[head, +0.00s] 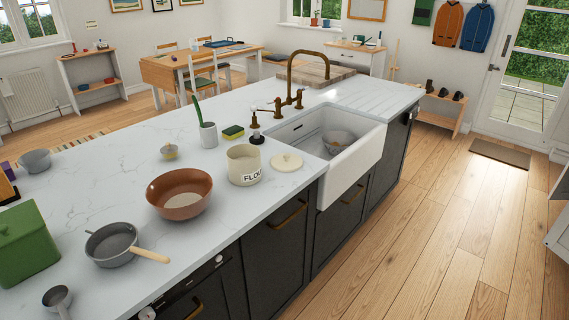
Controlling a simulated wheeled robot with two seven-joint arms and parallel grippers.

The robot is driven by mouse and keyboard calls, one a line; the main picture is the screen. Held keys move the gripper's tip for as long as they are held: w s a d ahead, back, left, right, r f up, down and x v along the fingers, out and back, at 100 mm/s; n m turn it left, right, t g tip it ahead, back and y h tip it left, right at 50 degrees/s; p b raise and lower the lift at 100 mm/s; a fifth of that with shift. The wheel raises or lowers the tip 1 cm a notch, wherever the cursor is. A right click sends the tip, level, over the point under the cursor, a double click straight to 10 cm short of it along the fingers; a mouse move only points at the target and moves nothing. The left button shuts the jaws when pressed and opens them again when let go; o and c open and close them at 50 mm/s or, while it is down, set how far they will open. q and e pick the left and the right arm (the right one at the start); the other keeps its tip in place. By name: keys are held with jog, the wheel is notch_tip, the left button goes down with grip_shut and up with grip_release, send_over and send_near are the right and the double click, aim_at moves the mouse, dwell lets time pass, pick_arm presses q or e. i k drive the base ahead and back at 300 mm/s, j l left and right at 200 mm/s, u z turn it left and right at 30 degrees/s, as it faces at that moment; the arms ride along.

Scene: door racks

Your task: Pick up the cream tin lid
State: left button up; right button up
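The cream tin lid (286,162) lies flat on the white marble worktop, near the worktop's front edge. It is a round cream disc with a small knob on top. The open cream flour tin (243,166), marked FLOUR, stands upright just to its left, apart from it. The white sink is just to the lid's right. Neither of my grippers shows in the head view.
The white sink (356,166) holds a bowl (339,143). A brown bowl (180,207), a grey pan (112,247) and a green box (25,243) stand on the worktop (95,178). A brass tap (290,92) rises behind the sink. The wooden floor (450,230) at right is clear.

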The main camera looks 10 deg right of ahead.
aim_at(282, 162)
jog(key=i+l+u, duration=0.3)
jog(key=i+l, duration=0.2)
jog(key=i+l+u, duration=0.1)
jog(key=l, duration=0.35)
jog(key=i+l+u, duration=0.15)
jog(key=i+l, duration=0.15)
jog(key=i+l+u, duration=0.15)
jog(key=l, duration=0.3)
